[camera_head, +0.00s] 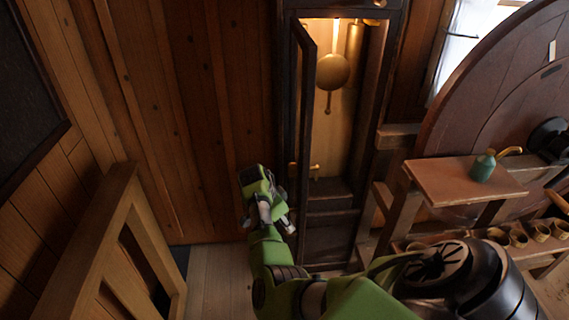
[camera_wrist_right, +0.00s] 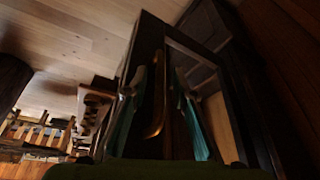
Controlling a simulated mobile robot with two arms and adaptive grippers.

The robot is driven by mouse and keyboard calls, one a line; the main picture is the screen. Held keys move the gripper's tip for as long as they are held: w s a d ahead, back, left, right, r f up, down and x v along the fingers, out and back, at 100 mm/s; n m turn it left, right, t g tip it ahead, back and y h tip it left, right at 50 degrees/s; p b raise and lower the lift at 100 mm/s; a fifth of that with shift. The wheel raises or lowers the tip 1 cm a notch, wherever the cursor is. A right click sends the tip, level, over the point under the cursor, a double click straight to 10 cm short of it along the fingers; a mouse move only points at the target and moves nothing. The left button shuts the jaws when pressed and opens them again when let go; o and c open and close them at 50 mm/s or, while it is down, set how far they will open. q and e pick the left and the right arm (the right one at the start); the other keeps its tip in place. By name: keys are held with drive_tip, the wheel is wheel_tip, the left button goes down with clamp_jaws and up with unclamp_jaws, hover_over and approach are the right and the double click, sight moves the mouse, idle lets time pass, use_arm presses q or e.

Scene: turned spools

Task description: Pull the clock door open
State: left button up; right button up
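The tall dark clock case (camera_head: 330,230) stands against the plank wall, with a brass pendulum (camera_head: 332,72) in its lit interior. Its narrow framed door (camera_head: 303,105) stands ajar, hinged at the left and swung outward, seen nearly edge-on. My right gripper (camera_head: 277,207) is just left of the door's lower part. In the right wrist view the gripper (camera_wrist_right: 158,100) has its two teal fingers apart, with the curved brass door handle (camera_wrist_right: 156,105) showing between them; I cannot tell whether they touch it. The dark door frame also shows there (camera_wrist_right: 205,85). My left gripper is out of view.
A small bench (camera_head: 465,178) with a teal pot (camera_head: 483,167) stands right of the clock, before a large round wooden disc (camera_head: 490,90). A wooden frame (camera_head: 135,230) stands at left, with clear floor (camera_head: 215,280) between.

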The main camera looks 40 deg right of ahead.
drive_tip(key=shift+r, duration=0.1)
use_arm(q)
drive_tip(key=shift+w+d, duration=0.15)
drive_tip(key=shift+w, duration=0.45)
use_arm(e)
drive_tip(key=v, duration=1.1)
drive_tip(key=shift+r, duration=0.4)
